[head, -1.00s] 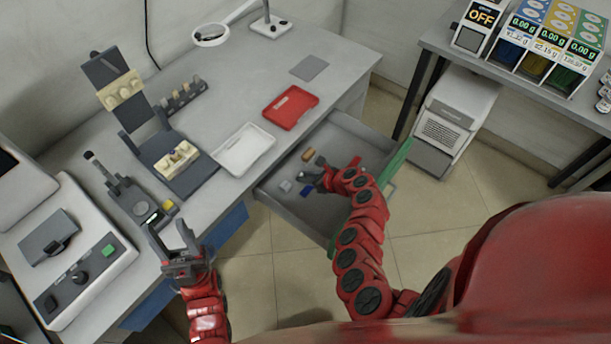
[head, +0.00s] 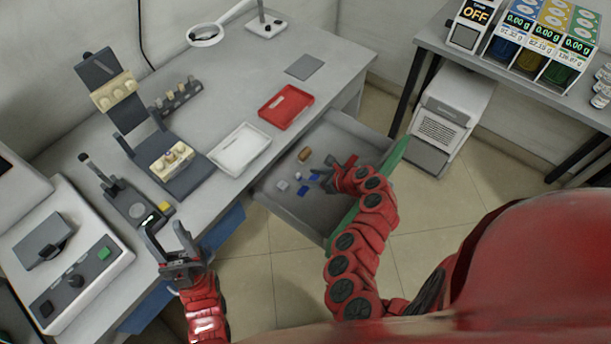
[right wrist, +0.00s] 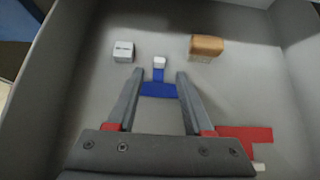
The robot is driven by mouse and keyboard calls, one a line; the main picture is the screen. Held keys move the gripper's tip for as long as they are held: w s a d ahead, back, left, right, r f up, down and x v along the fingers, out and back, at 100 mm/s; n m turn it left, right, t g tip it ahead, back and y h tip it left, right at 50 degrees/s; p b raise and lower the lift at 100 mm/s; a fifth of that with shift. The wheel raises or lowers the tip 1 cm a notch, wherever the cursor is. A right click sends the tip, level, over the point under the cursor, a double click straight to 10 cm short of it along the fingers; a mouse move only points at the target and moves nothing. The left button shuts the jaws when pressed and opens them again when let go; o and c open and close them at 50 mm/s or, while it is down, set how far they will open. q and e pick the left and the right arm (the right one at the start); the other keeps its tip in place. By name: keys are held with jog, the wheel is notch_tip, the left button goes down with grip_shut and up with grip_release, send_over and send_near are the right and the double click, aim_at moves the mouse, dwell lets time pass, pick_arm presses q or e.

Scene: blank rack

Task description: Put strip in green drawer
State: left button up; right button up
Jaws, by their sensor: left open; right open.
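The green-fronted drawer (head: 352,235) is pulled open under the bench. My right gripper (head: 318,180) is inside it, low over the floor, with its fingers apart. In the right wrist view, a narrow blue strip-like piece with a white end (right wrist: 158,75) and a wider blue bar (right wrist: 158,90) lie between the fingers of the right gripper (right wrist: 157,76), with gaps on both sides. I cannot tell whether these two are joined. A flat red piece (right wrist: 245,137) lies outside the right finger. My left gripper (head: 166,230) is open and empty at the bench's front edge.
The drawer also holds a brown block (head: 305,154) and a small pale box (head: 282,186). A white tray (head: 240,150), a red tray (head: 285,107) and a dark stand (head: 180,178) are on the bench. A white machine (head: 70,260) stands at left.

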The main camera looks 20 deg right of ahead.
jog(key=v, duration=0.7)
jog(key=shift+b, duration=0.4)
